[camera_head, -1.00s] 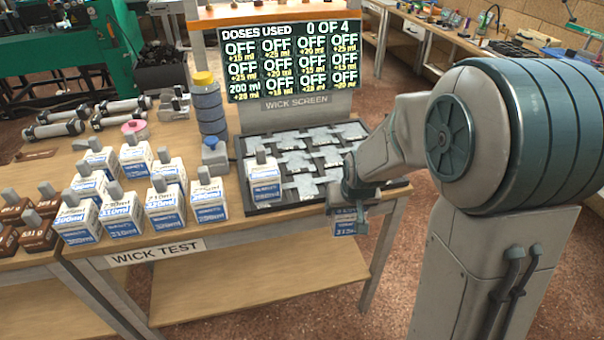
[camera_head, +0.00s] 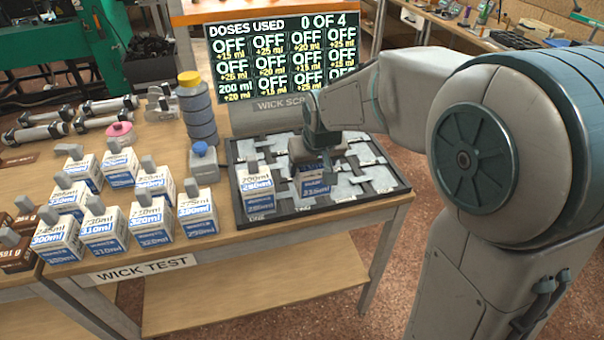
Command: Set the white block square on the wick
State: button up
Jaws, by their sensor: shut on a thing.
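My gripper (camera_head: 318,152) points down over the black-framed wick tray (camera_head: 372,197), in front of the screen. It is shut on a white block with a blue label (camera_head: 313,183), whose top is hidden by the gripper. The held block is over the front middle of the tray; I cannot tell whether it touches the grey wick pads (camera_head: 345,188). Another white block (camera_head: 256,188), with a grey knob and a label that reads about 200 ml, stands upright on the tray's front left pad, just left of the held one.
Several white blocks (camera_head: 103,230) stand in rows on the table at left, with brown blocks (camera_head: 18,248) at the far left. A blue-capped grey block (camera_head: 203,165) and a yellow-capped bottle (camera_head: 197,112) stand left of the tray. The wick screen (camera_head: 285,60) rises behind it.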

jog(key=shift+w+a+f+p, duration=0.15)
jog(key=shift+w+a+f, duration=0.25)
jog(key=shift+w+f, duration=0.55)
jog(key=shift+w+a+f+p, duration=0.1)
jog(key=shift+w+a+f, duration=0.4)
jog(key=shift+f, duration=0.9)
jog(key=shift+w+a+f+p, duration=0.15)
jog(key=shift+w+a+f, duration=0.15)
jog(key=shift+w+f, duration=0.7)
jog(key=shift+s+f, duration=0.2)
jog(key=shift+f, duration=0.15)
jog(key=o, duration=1.2)
jog(key=shift+o, duration=0.2)
jog(key=shift+r, duration=0.35)
jog(key=v, duration=1.1)
jog(key=shift+s+d+r, duration=0.2)
jog(key=shift+s+r, duration=0.1)
jog(key=shift+s, duration=0.05)
